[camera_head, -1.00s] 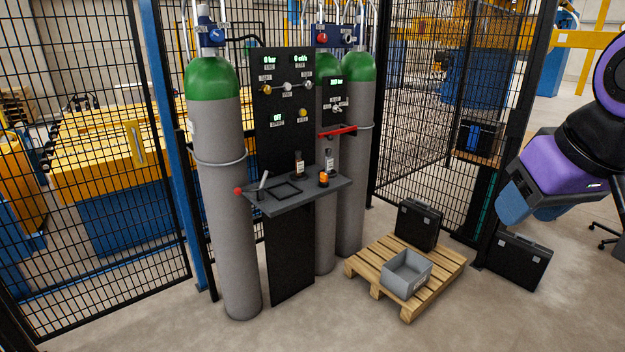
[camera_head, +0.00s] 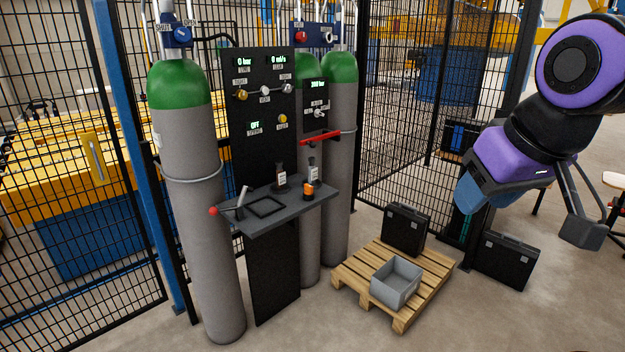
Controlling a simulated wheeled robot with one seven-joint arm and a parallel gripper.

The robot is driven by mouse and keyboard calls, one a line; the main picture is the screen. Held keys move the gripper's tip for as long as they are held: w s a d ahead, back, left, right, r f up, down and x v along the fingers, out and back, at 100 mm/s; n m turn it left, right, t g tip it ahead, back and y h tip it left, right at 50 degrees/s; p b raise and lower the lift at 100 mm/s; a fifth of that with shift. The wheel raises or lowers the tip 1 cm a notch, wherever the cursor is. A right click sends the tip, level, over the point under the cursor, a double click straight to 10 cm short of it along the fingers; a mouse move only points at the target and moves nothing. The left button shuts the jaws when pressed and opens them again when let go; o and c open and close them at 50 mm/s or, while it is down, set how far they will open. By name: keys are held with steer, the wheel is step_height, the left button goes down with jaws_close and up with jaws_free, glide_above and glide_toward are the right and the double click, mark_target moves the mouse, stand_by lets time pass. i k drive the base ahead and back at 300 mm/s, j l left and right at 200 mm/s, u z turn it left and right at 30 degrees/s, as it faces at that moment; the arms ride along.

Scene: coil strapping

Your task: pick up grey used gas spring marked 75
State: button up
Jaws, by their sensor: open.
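Two small upright cylinders with pale labels stand at the back of the dark shelf (camera_head: 285,210) on the panel. The left one is a dark cylinder (camera_head: 281,178). The right one is a greyer cylinder (camera_head: 313,172). Their marks are too small to read, so I cannot tell which, if either, is the grey gas spring marked 75. My gripper (camera_head: 582,228) shows in part at the right, hanging from my purple and black arm. It is open and empty, well away from the shelf, and part of it is hidden.
An orange-topped item (camera_head: 308,191), a dark square frame (camera_head: 265,207) and a small lever (camera_head: 241,200) are on the shelf. Tall gas cylinders (camera_head: 195,190) flank the panel. A grey bin (camera_head: 397,284) sits on a wooden pallet (camera_head: 355,292). Black cases (camera_head: 404,230) stand nearby.

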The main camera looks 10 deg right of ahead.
mark_target(312, 180)
steer(key=i+u, duration=0.1)
steer(key=i, duration=0.6)
steer(key=i+l, duration=0.2)
steer(key=i, duration=0.5)
steer(key=i+l+u, duration=0.15)
steer(key=i, duration=0.55)
